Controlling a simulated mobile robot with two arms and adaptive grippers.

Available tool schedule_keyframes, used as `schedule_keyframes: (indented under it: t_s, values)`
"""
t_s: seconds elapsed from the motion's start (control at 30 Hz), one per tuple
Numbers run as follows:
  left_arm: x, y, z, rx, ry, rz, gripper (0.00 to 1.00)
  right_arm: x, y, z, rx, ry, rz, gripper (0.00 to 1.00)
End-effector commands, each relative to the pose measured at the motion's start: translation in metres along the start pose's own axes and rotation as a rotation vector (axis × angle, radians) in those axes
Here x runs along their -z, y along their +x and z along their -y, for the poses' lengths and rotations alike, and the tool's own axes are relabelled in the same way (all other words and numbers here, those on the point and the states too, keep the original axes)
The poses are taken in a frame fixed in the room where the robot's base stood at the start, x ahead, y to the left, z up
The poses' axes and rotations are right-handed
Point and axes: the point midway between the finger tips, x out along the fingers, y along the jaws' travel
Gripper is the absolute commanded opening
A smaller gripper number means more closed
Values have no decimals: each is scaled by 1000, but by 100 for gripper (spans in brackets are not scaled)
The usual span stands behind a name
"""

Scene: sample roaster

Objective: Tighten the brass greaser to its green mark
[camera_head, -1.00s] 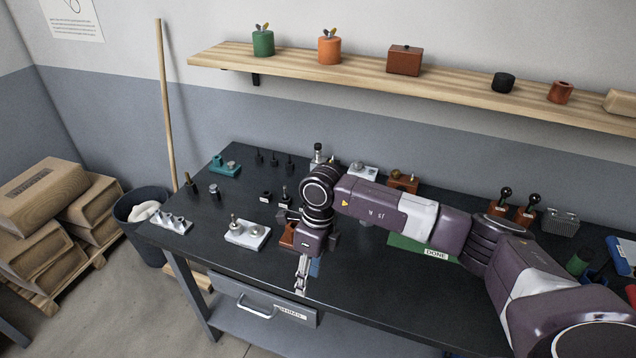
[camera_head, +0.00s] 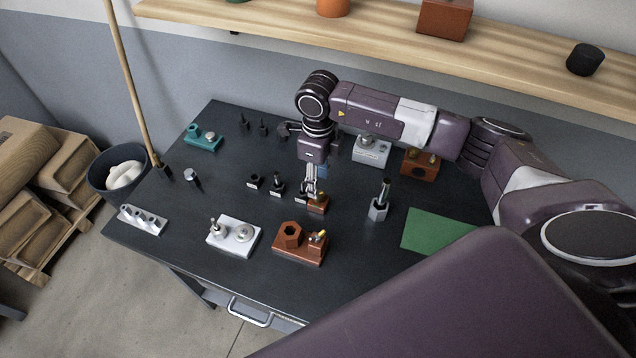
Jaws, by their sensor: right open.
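My right gripper (camera_head: 311,188) points down over the middle of the dark bench, its fingers open. Just below its fingertips is a small orange-brown block with a brass-yellow piece (camera_head: 318,204); I cannot tell whether the fingers touch it. A larger copper-brown block (camera_head: 290,252) nearer the front has a hexagonal socket and a brass-tipped fitting (camera_head: 319,237). Another brown block (camera_head: 418,168) with brass-coloured knobs stands farther back. Which brass part is the greaser is unclear, and no green mark can be made out. My left gripper is not in view.
A silver block with knobs (camera_head: 222,242), a hex-based post (camera_head: 378,206) and small black pieces (camera_head: 254,182) stand around the gripper. A green mat (camera_head: 440,232) lies to the right. A shelf (camera_head: 300,22) runs above. My own arm covers the lower right.

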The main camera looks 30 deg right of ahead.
Motion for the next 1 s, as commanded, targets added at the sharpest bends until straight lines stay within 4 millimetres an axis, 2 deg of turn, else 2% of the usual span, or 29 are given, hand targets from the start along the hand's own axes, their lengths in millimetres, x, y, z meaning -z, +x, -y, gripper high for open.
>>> schedule_keyframes:
  t_s: [0.03,0.17,0.33,0.5,0.7,1.0]
  values:
    - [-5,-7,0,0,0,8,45,2,6,-1,-3,1,-5,40]
    - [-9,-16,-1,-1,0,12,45,1,27,-1,-3,1,-4,40]
    - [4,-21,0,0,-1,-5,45,0,48,0,-1,1,-2,40]
    - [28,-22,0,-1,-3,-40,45,0,57,0,0,1,0,40]
    - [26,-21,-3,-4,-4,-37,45,0,57,0,1,0,0,40]
    - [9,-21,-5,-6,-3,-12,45,0,56,0,1,1,0,7]
